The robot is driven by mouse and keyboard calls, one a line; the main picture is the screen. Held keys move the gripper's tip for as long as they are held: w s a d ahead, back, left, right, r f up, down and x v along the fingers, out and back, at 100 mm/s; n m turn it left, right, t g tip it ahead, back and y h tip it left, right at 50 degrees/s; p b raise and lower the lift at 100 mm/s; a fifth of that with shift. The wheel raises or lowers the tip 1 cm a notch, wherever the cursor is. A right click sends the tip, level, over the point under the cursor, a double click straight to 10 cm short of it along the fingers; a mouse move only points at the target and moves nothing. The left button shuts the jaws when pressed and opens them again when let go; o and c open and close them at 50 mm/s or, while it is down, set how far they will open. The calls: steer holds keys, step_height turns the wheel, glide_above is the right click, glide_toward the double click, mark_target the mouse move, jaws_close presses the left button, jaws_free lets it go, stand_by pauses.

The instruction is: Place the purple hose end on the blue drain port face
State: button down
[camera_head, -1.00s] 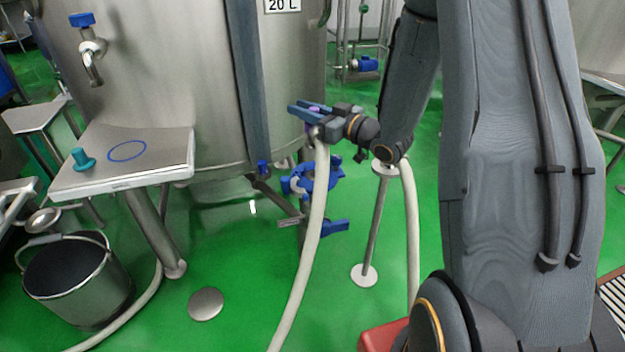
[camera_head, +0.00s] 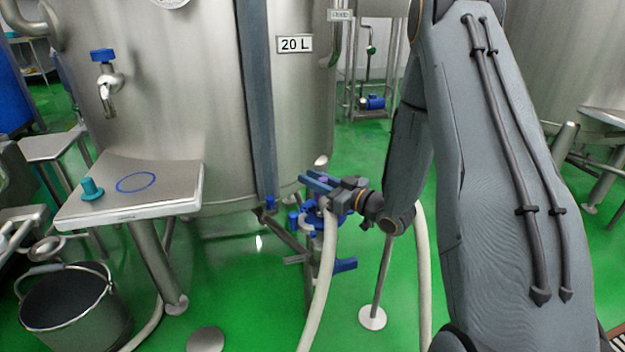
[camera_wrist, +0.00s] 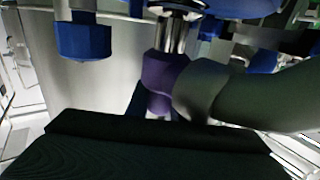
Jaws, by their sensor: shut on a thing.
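My gripper (camera_head: 314,184) is at the lower side of the tank, its fingers pointing left, shut on the purple hose end (camera_wrist: 163,72). The hose end is mostly hidden by the fingers in the head view. In the wrist view it is a purple collar with the pale hose (camera_wrist: 262,97) leaving it to the right. The blue drain fitting (camera_head: 312,222) is under the tank, just below and behind my gripper in the head view. In the wrist view, blue parts (camera_wrist: 235,7) and a metal pipe (camera_wrist: 172,38) appear above the collar. Contact with the port face cannot be told.
The steel tank (camera_head: 180,110) stands close behind. The hose (camera_head: 322,270) hangs to the green floor. A blue handle (camera_head: 345,265) sticks out below the fitting. A small metal table (camera_head: 180,200) and a bucket (camera_head: 70,310) are at left. A post (camera_head: 383,275) stands at right.

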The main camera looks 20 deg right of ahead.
steer(key=shift+f, duration=0.15)
steer(key=c, duration=1.6)
jaws_free()
steer(key=shift+o, duration=0.2)
steer(key=shift+s+d, duration=0.25)
steer(key=v, duration=1.1)
steer(key=shift+p, duration=0.3)
steer(key=shift+s, duration=0.15)
